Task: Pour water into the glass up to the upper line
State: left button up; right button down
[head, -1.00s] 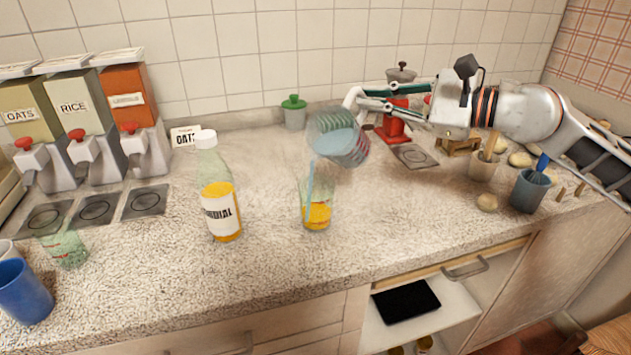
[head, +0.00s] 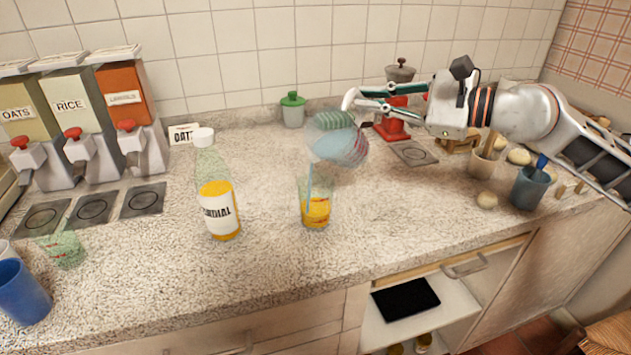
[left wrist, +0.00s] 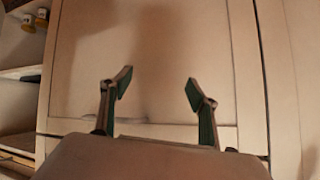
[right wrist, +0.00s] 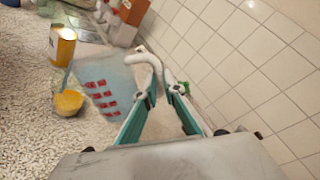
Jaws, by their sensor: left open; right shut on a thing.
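The glass (head: 316,208) stands upright on the counter with orange liquid in its lower part; it also shows in the right wrist view (right wrist: 69,101). The clear pitcher (head: 340,147), with red marks and pale blue water, is tilted to the left above the glass. A thin blue stream runs from its lip into the glass. My right gripper (head: 356,100) is shut on the pitcher's white handle, as the right wrist view (right wrist: 163,88) also shows. My left gripper (left wrist: 156,84) is open and empty before a cabinet front. The glass's lines are too small to tell apart.
A cordial bottle (head: 217,195) stands left of the glass. Dispensers (head: 88,155), a green-tinted glass (head: 63,249) and a blue cup (head: 22,291) are farther left. A green-lidded jar (head: 293,110) stands behind. Cups with utensils (head: 530,188) stand right. The counter before the glass is clear.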

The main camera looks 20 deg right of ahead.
jog(key=shift+s+r, duration=0.2)
jog(key=shift+r, duration=0.2)
jog(key=shift+a+f, duration=0.1)
jog(key=shift+f, duration=0.15)
jog(key=shift+r, duration=0.2)
jog(key=shift+f, duration=0.15)
jog(key=shift+a+n, duration=0.1)
jog(key=shift+n, duration=0.2)
jog(key=shift+s+r, duration=0.1)
jog(key=shift+r, duration=0.1)
